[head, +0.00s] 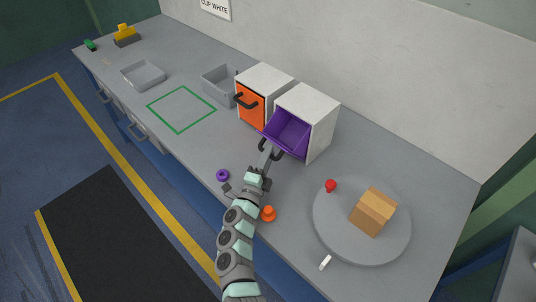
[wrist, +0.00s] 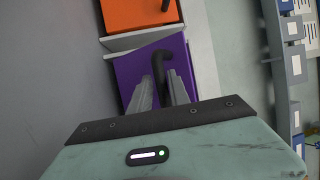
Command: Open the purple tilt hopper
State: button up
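The purple tilt hopper (head: 287,133) is a purple bin in a white cabinet (head: 319,118). Its front leans outward and its purple inside shows from above. It has a dark curved handle (wrist: 162,60) on its purple front (wrist: 181,49). My gripper (head: 266,152) reaches this handle from the front. In the wrist view its two grey fingers (wrist: 160,82) lie on either side of the handle bar, close against it. The fingers hide part of the handle.
An orange-fronted hopper (head: 251,107) stands directly left, closed. A purple ring (head: 222,175) and an orange knob-like piece (head: 268,214) lie near my arm. A round grey plate (head: 333,235) at right holds a tan block (head: 373,211) and a red piece (head: 330,186).

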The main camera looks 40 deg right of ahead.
jog(key=shift+o, duration=1.2)
jog(key=shift+r, duration=0.1)
jog(key=v, duration=1.1)
jog(key=shift+d, duration=0.1)
